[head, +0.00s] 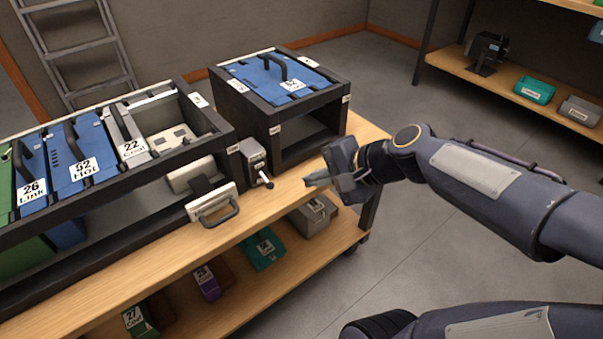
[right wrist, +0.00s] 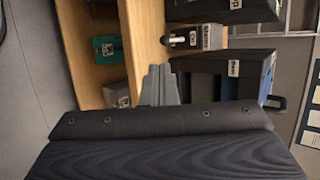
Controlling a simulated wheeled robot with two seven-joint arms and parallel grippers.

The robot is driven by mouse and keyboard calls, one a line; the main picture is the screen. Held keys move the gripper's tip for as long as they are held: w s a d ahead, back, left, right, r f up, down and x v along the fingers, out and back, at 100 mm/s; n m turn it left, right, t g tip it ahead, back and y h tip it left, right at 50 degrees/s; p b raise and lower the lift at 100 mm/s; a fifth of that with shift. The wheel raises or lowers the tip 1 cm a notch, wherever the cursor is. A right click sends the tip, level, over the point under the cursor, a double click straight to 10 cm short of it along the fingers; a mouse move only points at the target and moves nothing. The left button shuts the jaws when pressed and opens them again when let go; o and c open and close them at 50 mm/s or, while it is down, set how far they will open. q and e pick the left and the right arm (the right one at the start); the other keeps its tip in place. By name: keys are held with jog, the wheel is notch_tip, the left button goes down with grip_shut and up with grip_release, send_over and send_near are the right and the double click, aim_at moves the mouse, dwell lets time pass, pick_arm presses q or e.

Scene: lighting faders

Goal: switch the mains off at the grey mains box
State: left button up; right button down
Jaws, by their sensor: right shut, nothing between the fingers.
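The grey mains box (head: 253,153) stands on the wooden bench between the long dark rack and the separate dark frame. Its lever, with a pale tip (head: 266,181), sticks out of the front and slants down. In the right wrist view the mains box (right wrist: 207,37) is at the top, with white labels and its lever (right wrist: 178,40) pointing left; the small label is hard to read. My right gripper (head: 307,182) is shut and empty, just right of the lever and apart from it. Its closed fingers also show in the right wrist view (right wrist: 159,80). My left gripper is out of view.
The long rack (head: 225,128) holds blue and grey modules, with a handled pale unit (head: 205,203) at its front. The separate frame (head: 271,135) stands behind my right gripper. Coloured boxes lie on the lower shelf (head: 240,285). Bare bench top (head: 285,197) surrounds my fingertips.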

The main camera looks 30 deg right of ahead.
jog(key=v, duration=0.3)
jog(key=p+v, duration=0.1)
jog(key=shift+s+d, duration=0.15)
jog(key=shift+s, duration=0.4)
